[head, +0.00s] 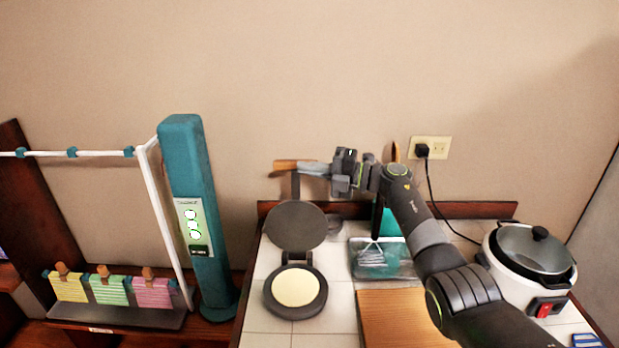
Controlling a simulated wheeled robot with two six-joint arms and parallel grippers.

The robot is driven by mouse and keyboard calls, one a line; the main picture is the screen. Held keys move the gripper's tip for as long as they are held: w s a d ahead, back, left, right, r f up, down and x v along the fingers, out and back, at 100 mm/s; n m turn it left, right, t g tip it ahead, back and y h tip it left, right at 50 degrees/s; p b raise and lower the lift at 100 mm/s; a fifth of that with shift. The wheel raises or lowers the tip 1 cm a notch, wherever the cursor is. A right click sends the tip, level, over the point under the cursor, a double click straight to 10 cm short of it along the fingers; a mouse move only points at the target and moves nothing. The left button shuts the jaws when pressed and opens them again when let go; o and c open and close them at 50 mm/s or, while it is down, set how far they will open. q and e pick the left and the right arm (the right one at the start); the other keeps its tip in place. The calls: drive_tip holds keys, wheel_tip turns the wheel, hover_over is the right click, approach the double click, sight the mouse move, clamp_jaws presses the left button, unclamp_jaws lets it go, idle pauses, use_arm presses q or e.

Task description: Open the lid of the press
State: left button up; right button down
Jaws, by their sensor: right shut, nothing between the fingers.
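The press stands on the tiled counter, with its lid (296,225) raised and tilted back from its round dark base (296,307). A pale yellow disc (296,287) lies on the base. A dark bar rises from the lid to a wooden handle (287,164). My right gripper (312,169) is shut and points left, its fingertips beside the handle; whether they touch it I cannot tell. My left gripper is not in view.
A wooden board (395,320) lies right of the press, with a glass dish (372,262) behind it. A white cooker (525,275) stands at the right. A teal column (198,215) and a white rack (165,215) stand left.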

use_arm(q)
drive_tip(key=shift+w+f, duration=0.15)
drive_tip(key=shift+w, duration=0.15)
use_arm(e)
drive_tip(key=shift+w, duration=0.4)
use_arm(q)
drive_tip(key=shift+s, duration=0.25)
